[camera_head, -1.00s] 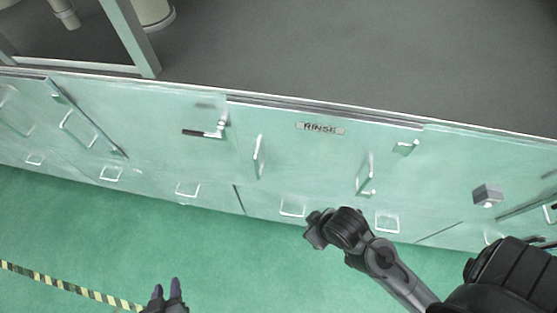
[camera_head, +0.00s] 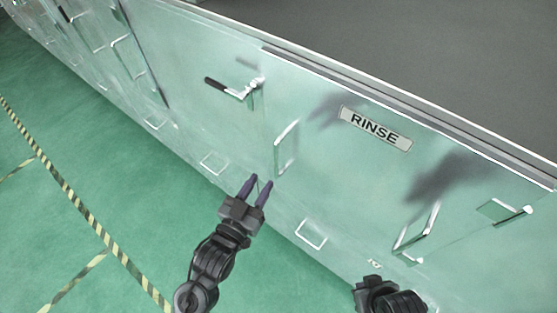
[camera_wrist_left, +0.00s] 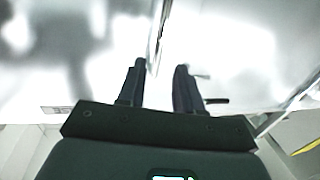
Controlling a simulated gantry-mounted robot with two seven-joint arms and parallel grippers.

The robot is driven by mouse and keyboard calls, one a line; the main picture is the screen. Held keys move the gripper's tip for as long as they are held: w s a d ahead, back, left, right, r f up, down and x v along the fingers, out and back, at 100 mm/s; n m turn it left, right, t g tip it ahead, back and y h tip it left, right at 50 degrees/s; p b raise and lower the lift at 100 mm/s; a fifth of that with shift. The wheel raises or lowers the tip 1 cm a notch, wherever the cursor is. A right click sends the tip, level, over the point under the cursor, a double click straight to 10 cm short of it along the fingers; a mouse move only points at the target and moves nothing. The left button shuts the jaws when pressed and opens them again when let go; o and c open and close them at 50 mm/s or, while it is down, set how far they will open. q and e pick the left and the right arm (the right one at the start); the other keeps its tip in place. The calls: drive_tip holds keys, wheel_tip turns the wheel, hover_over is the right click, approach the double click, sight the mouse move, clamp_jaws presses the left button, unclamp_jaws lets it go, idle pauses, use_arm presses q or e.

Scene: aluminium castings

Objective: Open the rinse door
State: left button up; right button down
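The rinse door (camera_head: 340,190) is a pale green panel marked by a RINSE plate (camera_head: 375,128), and it looks closed. A left handle (camera_head: 286,148) and a right handle (camera_head: 418,235) stand out from it. A latch with a black grip (camera_head: 235,88) is at its upper left, and another latch (camera_head: 506,211) is at the right. My left gripper (camera_head: 261,182) is open and empty, just below and left of the left handle. In the left wrist view, a thin upright bar (camera_wrist_left: 157,35) shows beyond the gap between its fingers. My right arm's dark end (camera_head: 385,295) is at the bottom; its fingers are hidden.
Neighbouring panels with handles run off to the upper left. Small white pulls, such as one under the door (camera_head: 311,234), line the lower edge. A grey top (camera_head: 420,45) lies behind. The green floor (camera_head: 70,180) with striped tape is clear.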

sight(275, 159)
use_arm(q)
drive_tip(key=x, duration=1)
drive_tip(key=shift+s, duration=0.1)
clamp_jaws()
